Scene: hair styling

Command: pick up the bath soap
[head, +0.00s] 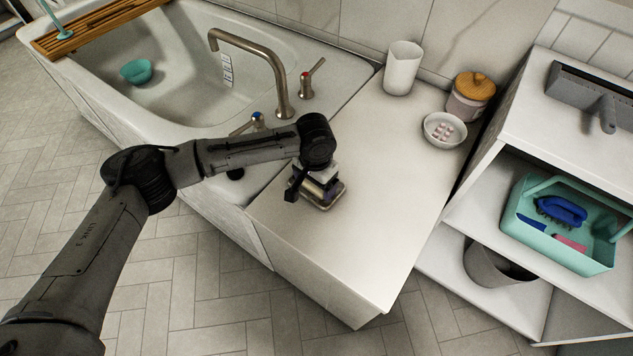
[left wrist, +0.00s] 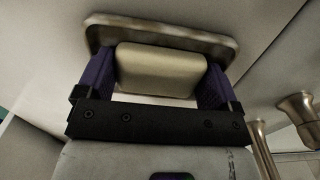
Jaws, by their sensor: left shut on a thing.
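The bath soap (left wrist: 162,70) is a pale cream block with rounded edges, seen in the left wrist view. It sits over a metal soap dish (left wrist: 160,30) with a raised rim. My left gripper (left wrist: 155,78) has one finger on each side of the soap and is shut on it. In the head view my left gripper (head: 314,185) points down at the dish (head: 328,203) on the white counter, and it hides most of the soap there. I cannot tell whether the soap still touches the dish. My right gripper is in neither view.
The white counter (head: 385,205) is mostly clear. A white cup (head: 402,68), a jar with a wooden lid (head: 470,97) and a small bowl (head: 444,130) stand at its back. The bathtub faucet (head: 255,65) rises at the left. A shelf holds a teal caddy (head: 560,250).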

